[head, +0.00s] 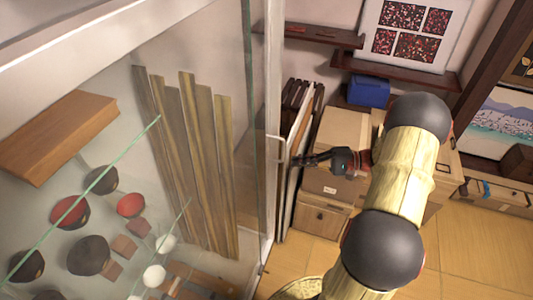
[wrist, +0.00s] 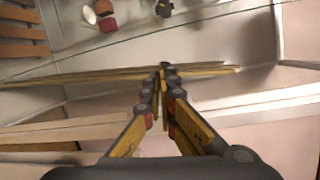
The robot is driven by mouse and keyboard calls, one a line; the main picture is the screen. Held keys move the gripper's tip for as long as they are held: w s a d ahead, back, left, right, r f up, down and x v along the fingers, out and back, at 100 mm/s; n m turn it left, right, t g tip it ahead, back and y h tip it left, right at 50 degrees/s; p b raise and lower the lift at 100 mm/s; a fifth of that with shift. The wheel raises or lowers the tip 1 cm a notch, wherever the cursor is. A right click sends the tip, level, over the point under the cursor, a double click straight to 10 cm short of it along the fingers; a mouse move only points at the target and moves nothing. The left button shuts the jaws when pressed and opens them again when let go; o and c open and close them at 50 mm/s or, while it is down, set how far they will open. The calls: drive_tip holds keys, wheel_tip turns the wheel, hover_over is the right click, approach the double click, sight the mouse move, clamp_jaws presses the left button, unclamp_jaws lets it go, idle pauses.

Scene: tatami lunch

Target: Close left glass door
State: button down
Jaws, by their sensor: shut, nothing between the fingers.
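A glass door with a pale frame (head: 273,90) stands upright at the middle of the head view, at the right side of a glass display cabinet. A small pale handle (head: 277,150) shows on its frame. I cannot tell how far the door stands open. My gripper (head: 298,160) is just right of the frame, pointing left at the handle's height. Contact with the frame or handle cannot be told. In the wrist view my gripper (wrist: 163,72) has its fingertips together with nothing between them, before a glass pane with cabinet contents behind it.
Inside the cabinet are several bowls (head: 88,255), upright wooden slats (head: 195,150) and a wooden block (head: 58,137). Right of the door are leaning boards (head: 297,135), cardboard boxes (head: 340,135), a blue box (head: 368,91) and wall shelves (head: 322,36). Tatami floor (head: 490,250) is clear at lower right.

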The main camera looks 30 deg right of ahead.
drive_tip(key=w+a+r+n, duration=0.1)
drive_tip(key=w+a, duration=0.1)
drive_tip(key=a, duration=0.3)
drive_tip(key=w+a+r+n+t, duration=0.1)
drive_tip(key=w+a+r, duration=0.1)
drive_tip(key=a, duration=0.3)
drive_tip(key=shift+w+y+b, duration=0.3)
drive_tip(key=shift+w+y, duration=0.1)
drive_tip(key=shift+w, duration=0.05)
drive_tip(key=shift+a, duration=0.2)
